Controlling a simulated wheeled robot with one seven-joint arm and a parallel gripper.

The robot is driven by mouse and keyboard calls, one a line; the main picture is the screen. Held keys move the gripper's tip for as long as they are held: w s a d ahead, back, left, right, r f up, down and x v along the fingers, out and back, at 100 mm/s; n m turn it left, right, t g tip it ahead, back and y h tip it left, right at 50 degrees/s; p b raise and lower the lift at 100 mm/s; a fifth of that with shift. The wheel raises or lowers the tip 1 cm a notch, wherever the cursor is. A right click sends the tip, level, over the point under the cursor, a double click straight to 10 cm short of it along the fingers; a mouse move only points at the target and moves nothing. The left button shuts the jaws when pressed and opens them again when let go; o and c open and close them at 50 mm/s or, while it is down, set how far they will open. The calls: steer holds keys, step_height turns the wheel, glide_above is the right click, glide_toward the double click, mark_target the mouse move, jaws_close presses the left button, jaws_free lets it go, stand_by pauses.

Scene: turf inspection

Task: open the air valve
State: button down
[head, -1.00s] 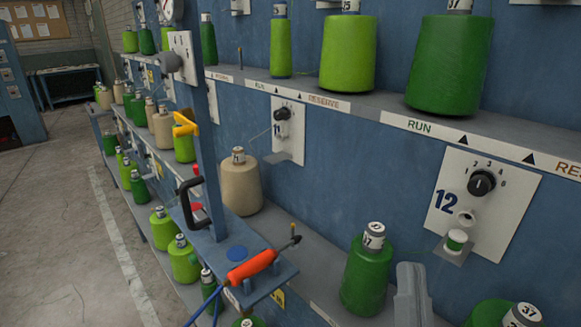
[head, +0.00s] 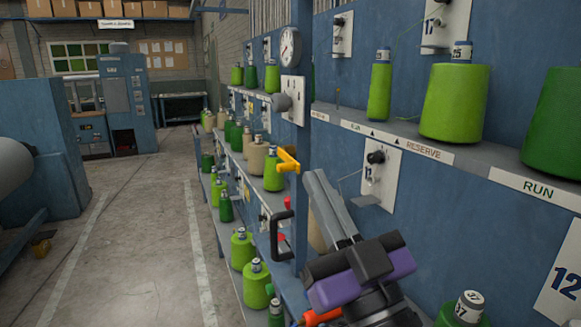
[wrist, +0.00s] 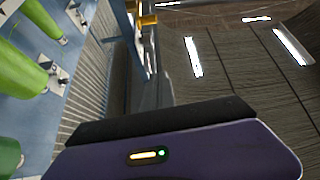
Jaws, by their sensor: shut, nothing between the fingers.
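The air valve's yellow lever (head: 287,160) sticks out from the blue post, left of my gripper in the head view. Yellow parts also show at the top of the wrist view (wrist: 147,20). My gripper (head: 318,175) points up and to the left, its grey fingers together and empty. Its tips are close to the lever in the picture, but apart from it; I cannot tell the depth between them. The valve body behind the lever is hard to make out.
An orange tool (head: 318,316) is partly hidden behind my arm. Shelves of green cones (head: 455,103) stand right. The floor (head: 150,220) at left is open.

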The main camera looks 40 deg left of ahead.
steer(key=shift+w+a+f+m+h, duration=0.2)
steer(key=shift+w+f+m, duration=0.05)
steer(key=shift+f+m, duration=0.2)
steer(key=shift+w+a+f+m+h, duration=0.2)
steer(key=shift+f+m, duration=0.15)
steer(key=shift+f, duration=0.1)
step_height(320, 180, up, 5)
steer(key=p, duration=0.4)
glide_above(290, 169)
steer(key=s+d, duration=0.2)
steer(key=d, duration=0.1)
steer(key=shift+w+a+f+p, duration=0.15)
steer(key=shift+a+f, duration=0.2)
steer(key=shift+f, duration=0.3)
steer(key=shift+w+a+f+p, duration=0.15)
steer(key=shift+a+f, duration=0.15)
steer(key=shift+f, duration=0.3)
steer(key=shift+a+f, duration=0.15)
steer(key=shift+f, duration=0.45)
steer(key=shift+f, duration=0.1)
